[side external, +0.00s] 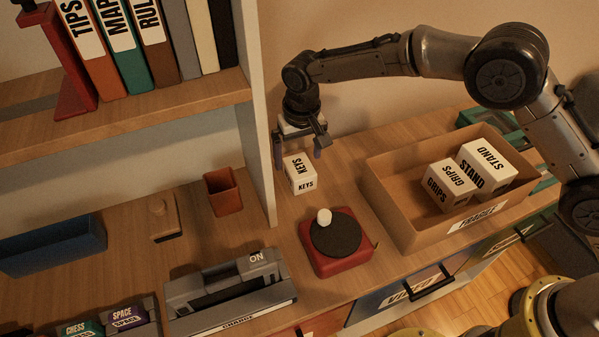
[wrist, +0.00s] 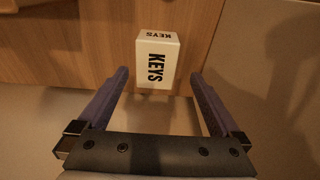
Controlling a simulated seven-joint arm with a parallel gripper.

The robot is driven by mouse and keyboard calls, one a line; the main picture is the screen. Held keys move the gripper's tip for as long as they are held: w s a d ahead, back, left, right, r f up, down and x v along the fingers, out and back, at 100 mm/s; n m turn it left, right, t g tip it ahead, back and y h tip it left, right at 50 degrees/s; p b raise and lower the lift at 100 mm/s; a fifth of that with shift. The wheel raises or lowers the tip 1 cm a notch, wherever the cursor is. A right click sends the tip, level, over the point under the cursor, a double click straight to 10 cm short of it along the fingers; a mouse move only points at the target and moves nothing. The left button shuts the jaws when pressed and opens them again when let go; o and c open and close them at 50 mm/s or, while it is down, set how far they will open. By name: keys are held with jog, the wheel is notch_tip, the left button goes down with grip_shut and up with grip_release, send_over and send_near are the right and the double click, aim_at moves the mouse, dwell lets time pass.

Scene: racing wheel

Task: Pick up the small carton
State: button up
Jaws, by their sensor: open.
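The small white carton marked KEYS (side external: 301,174) stands on the wooden counter, right of the shelf's side panel. It also shows in the wrist view (wrist: 156,62), ahead of and roughly between the fingertips. My gripper (side external: 298,150) is above and just behind the carton in the side view, with its fingers pointing down. In the wrist view my gripper (wrist: 158,74) has its two purplish fingers wide apart with nothing between them. I see no contact with the carton.
An open cardboard box (side external: 399,211) at the right holds cartons marked GRIPS (side external: 446,186) and STAND (side external: 487,168). A red base with a dark disc (side external: 336,240) sits in front of the carton. The shelf's side panel (side external: 258,120) stands close on the left.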

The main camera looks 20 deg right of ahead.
aim_at(300, 166)
jog(key=shift+w+d+f, duration=0.15)
jog(key=shift+w+f, duration=0.05)
jog(key=shift+f, duration=1.15)
jog(key=shift+w+d+f, duration=0.15)
jog(key=shift+f, duration=1.2)
jog(key=shift+c, duration=0.2)
jog(key=c, duration=1.4)
jog(key=shift+r, duration=0.1)
